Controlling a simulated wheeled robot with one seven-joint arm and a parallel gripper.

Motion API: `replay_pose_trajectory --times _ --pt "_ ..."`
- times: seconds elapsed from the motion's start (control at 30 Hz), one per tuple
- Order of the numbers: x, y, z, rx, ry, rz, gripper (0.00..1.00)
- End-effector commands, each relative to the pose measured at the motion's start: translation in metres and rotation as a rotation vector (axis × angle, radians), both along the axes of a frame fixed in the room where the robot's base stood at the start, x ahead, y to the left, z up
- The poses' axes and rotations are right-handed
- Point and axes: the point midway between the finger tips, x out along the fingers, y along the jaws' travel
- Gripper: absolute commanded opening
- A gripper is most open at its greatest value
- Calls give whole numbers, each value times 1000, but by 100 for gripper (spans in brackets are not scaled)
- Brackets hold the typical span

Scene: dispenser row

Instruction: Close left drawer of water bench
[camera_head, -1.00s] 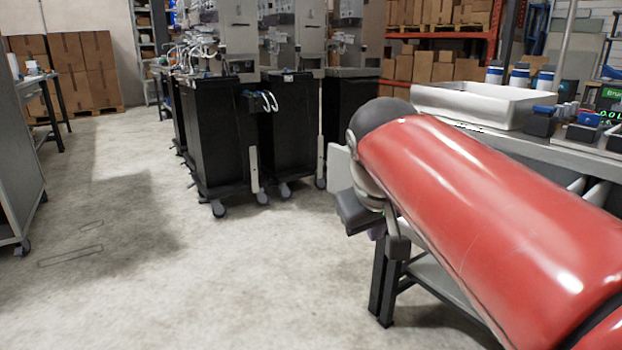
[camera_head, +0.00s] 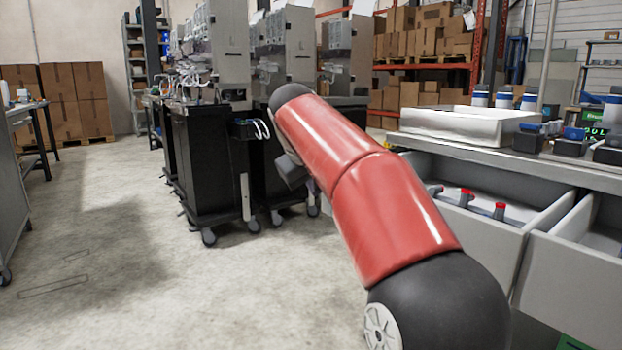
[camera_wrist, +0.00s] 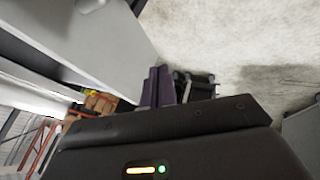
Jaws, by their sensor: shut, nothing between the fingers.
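The water bench (camera_head: 560,170) stands at the right in the head view. Its left drawer (camera_head: 480,235) is pulled out, with small red-capped tubes (camera_head: 499,211) inside. My red arm covers the left part of its front. My gripper (camera_head: 292,172) is beyond the drawer's left side in the picture, partly hidden by my arm. In the wrist view my gripper (camera_wrist: 158,86) shows its dark fingers together and empty. A large grey panel fills the upper left there, likely a drawer front, and I see no clear contact with it.
The right drawer (camera_head: 575,285) is also pulled out. A white tray (camera_head: 468,124) and several blue-topped containers are on the bench top. Black wheeled cabinets (camera_head: 205,165) with dispensers stand behind my arm. The concrete floor at the left is clear.

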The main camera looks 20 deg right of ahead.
Motion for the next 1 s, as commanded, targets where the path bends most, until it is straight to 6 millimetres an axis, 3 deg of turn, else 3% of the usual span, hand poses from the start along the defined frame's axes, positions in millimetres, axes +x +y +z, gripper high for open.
replay_pose_trajectory --times 0.03,0.17,0.4,1.0 --pt "6 -4 -12 0 2 -1 0" --pt "18 -14 -30 0 0 -2 0" --pt "28 -42 -25 1 -2 -1 0" --pt "27 -52 -25 1 -2 -1 0"
